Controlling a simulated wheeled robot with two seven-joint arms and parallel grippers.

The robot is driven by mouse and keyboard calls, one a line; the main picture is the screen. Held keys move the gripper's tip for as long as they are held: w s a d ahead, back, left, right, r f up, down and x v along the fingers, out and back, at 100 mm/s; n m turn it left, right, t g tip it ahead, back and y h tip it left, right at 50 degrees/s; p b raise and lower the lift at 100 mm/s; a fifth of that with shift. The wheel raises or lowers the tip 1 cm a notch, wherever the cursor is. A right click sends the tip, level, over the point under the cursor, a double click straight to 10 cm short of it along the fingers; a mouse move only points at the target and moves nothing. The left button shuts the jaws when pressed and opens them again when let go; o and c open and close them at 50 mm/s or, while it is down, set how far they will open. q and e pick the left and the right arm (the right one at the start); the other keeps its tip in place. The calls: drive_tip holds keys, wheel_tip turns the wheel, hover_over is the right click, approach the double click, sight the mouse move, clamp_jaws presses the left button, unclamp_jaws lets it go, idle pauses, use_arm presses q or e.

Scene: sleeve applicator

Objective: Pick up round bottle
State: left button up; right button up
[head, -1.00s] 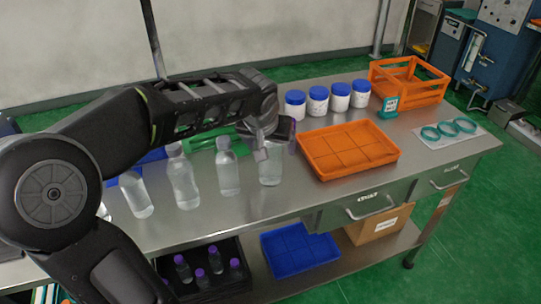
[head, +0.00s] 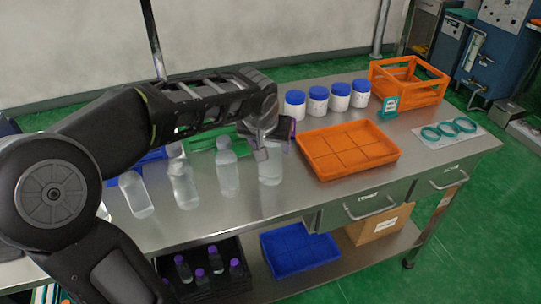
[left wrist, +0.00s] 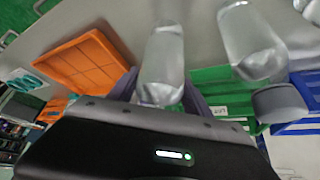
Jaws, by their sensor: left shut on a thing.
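Several clear bottles stand in a row on the steel table. The round bottle (head: 270,170) at the right end of the row is under my left gripper (head: 271,143), which is shut on its upper part. In the left wrist view the held bottle (left wrist: 163,60) sits between the purple-grey fingers. Its top is hidden by the gripper. Another bottle (head: 228,172) stands just left of it, and a second one (head: 184,184) stands further left. My right gripper is not in view.
An orange divided tray (head: 347,150) lies right of the held bottle. White jars with blue lids (head: 317,102) stand behind it, with an orange crate (head: 408,82) at the back right. Green and blue bins are behind the bottles. Teal rings (head: 448,130) lie on the right.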

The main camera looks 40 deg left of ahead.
use_arm(q)
clamp_jaws()
drive_tip(key=shift+r, duration=0.1)
wheel_tip(320, 180, up, 10)
idle(0.5)
idle(0.5)
